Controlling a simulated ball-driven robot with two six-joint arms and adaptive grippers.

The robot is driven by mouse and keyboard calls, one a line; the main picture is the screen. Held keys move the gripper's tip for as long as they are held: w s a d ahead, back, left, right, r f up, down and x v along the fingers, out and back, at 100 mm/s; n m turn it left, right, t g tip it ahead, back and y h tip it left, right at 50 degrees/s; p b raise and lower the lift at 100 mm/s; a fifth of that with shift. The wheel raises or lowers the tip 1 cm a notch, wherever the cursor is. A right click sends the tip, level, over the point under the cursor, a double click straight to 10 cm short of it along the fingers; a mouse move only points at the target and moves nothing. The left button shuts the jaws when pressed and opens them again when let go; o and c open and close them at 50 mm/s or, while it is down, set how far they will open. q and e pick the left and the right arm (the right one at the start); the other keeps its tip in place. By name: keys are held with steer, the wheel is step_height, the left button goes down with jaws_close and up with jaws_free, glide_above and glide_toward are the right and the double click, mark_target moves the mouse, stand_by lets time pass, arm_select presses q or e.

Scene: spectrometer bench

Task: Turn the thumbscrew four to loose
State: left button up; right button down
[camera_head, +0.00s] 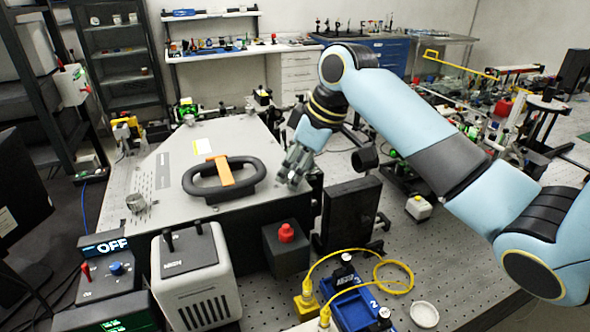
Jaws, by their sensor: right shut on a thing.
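The spectrometer box (230,136) has a grey lid with a black handle (225,178) that bears an orange strap. A round metal thumbscrew (136,202) stands at the lid's left front corner. My right gripper (292,178) points down at the lid's right edge, right of the handle. It is shut on a thumbscrew there, which the fingers mostly hide. I cannot read a number on any thumbscrew. My left gripper is not in view.
A dark upright panel (350,212) stands right of the box. A red-knobbed dark block (286,250), a grey vented unit (196,275) and a control box reading OFF (106,272) stand in front. A yellow cable (394,275) loops by a blue tray (352,307).

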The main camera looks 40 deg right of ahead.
stand_by(0.4)
steer(key=c, duration=1)
jaws_free()
steer(key=shift+r, duration=0.15)
steer(key=v, duration=1.1)
steer(key=shift+s+d+r, duration=0.15)
steer(key=shift+r, duration=0.15)
